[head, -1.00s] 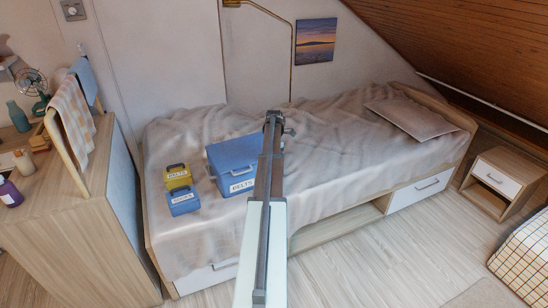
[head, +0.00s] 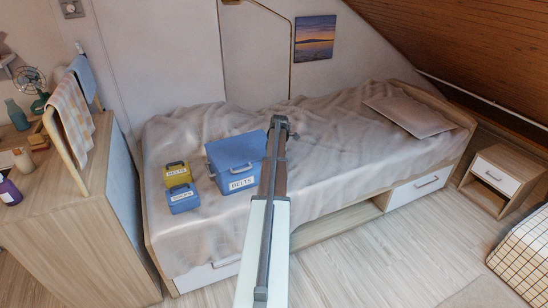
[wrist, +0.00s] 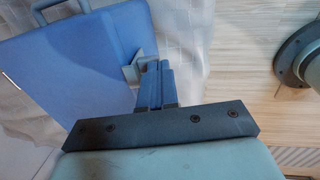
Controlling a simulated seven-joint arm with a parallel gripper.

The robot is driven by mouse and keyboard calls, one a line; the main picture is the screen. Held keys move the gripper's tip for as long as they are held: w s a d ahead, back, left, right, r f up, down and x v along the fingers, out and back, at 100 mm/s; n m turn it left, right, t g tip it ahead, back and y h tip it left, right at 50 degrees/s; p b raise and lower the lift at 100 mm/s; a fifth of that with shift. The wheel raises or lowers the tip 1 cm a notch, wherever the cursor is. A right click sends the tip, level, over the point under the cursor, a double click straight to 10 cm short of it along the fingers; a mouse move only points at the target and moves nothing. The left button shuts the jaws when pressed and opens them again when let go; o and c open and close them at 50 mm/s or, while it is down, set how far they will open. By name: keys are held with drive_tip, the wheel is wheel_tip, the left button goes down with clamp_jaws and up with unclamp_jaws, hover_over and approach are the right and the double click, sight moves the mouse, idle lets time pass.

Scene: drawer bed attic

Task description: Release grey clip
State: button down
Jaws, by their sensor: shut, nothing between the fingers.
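A large blue box (head: 232,158) labelled BELTS stands shut on the bed. In the wrist view its blue side (wrist: 75,65) and handle (wrist: 60,8) fill the left. A small grey clip (wrist: 133,73) shows at the box's edge in the wrist view; the arm hides that side in the head view. My gripper (wrist: 155,72) has its fingers together and empty, right beside the clip. I cannot tell whether they touch it. In the head view my gripper (head: 279,126) is at the right of the box, above the bed.
A small yellow box (head: 177,174) and a small blue box (head: 183,199) stand left of the large box. A wooden cabinet (head: 85,215) stands at the left.

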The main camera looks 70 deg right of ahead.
drive_tip(key=s+a+f+t+h, duration=0.2)
drive_tip(key=f+t, duration=0.1)
drive_tip(key=shift+s+a+f+h, duration=0.1)
drive_tip(key=shift+s+f+h, duration=0.1)
drive_tip(key=shift+f+h, duration=0.15)
idle(0.3)
drive_tip(key=shift+r, duration=0.1)
drive_tip(key=shift+w+d+r, duration=0.25)
drive_tip(key=shift+w+d, duration=0.3)
drive_tip(key=shift+w, duration=0.05)
drive_tip(key=s+a+r, duration=0.7)
drive_tip(key=s+a, duration=0.1)
drive_tip(key=s, duration=0.1)
drive_tip(key=shift+r, duration=0.4)
idle(0.6)
